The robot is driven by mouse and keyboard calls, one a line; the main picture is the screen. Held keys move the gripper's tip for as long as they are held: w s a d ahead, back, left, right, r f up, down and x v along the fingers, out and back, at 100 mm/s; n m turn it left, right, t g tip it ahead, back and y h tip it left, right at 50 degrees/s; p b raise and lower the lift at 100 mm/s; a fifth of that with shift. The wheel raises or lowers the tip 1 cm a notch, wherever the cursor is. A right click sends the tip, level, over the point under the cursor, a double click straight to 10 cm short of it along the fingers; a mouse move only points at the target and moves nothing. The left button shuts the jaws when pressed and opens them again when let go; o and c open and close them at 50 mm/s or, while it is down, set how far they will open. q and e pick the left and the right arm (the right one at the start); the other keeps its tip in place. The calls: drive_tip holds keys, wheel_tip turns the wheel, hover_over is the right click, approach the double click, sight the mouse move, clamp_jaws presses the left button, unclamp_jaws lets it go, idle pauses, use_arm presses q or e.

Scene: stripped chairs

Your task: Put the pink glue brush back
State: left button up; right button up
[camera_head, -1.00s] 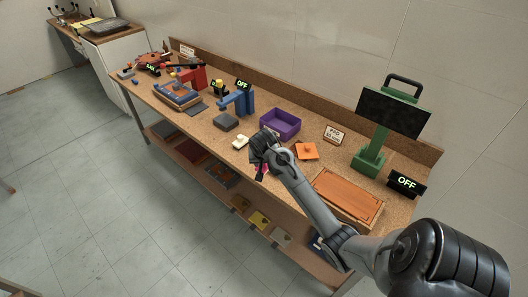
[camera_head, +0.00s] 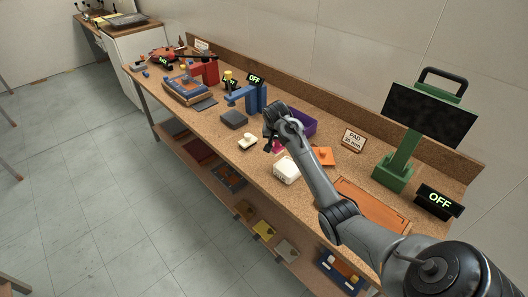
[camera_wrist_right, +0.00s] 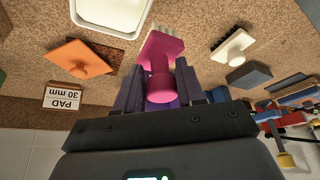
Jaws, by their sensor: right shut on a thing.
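The pink glue brush (camera_wrist_right: 162,50) is between the fingers of my right gripper (camera_wrist_right: 160,82) in the right wrist view, its round handle toward the palm and its flat block end pointing away. In the head view a bit of pink (camera_head: 279,147) shows under my right gripper (camera_head: 272,145), over the bench between the purple bin (camera_head: 301,121) and the white tub (camera_head: 286,169). The white tub (camera_wrist_right: 112,12) is near the brush's block end in the wrist view. Whether the brush touches the bench is unclear. My left gripper is out of view.
A white brush-like piece (camera_head: 248,142) and a grey block (camera_head: 234,119) lie left of the gripper. An orange piece (camera_head: 322,156), a "PAD 30 mm" sign (camera_head: 353,140) and a green press (camera_head: 394,165) stand to the right. A blue device (camera_head: 250,99) stands behind.

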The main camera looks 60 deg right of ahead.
drive_tip(key=shift+w+d+f+b, duration=0.2)
drive_tip(key=shift+w+f+b, duration=0.25)
drive_tip(key=shift+w+f, duration=0.8)
drive_tip(key=shift+w+d+f+b, duration=0.2)
drive_tip(key=shift+w+f+b, duration=0.2)
drive_tip(key=shift+w+f, duration=0.9)
drive_tip(key=shift+w+d+f+b, duration=0.2)
drive_tip(key=shift+w+f+b, duration=0.25)
drive_tip(key=shift+w+f, duration=0.8)
drive_tip(key=shift+s+f, duration=0.35)
drive_tip(key=shift+f, duration=0.05)
drive_tip(key=o, duration=1)
drive_tip(key=shift+f, duration=0.1)
